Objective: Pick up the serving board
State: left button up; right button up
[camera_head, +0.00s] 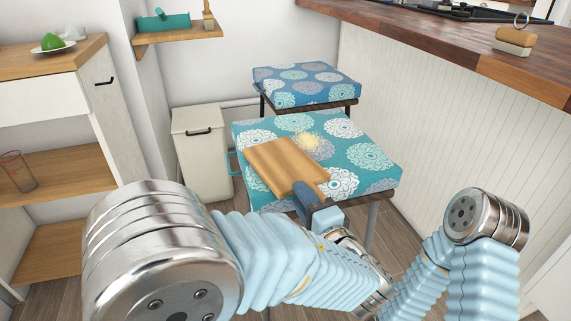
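The serving board (278,161) is a flat, light-brown wooden rectangle over the teal patterned seat of the nearer stool (368,175). I cannot tell whether it rests flat on the seat or is slightly raised. My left gripper (309,198) is at the board's near right corner, with one dark blue-grey finger overlapping the board's edge. The other finger is hidden, so I cannot tell whether the gripper is closed on the board. My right arm shows at the lower right, but its gripper is not in view.
A second stool with a blue patterned seat (305,83) stands behind. A cream bin (201,150) is left of the stools. A wooden counter (440,42) runs along the right above white panelling. A shelf unit (62,160) with a glass (17,172) stands at left.

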pick_arm(q)
jog(key=shift+x, duration=1)
grip_shut()
jog(key=shift+r, duration=0.15)
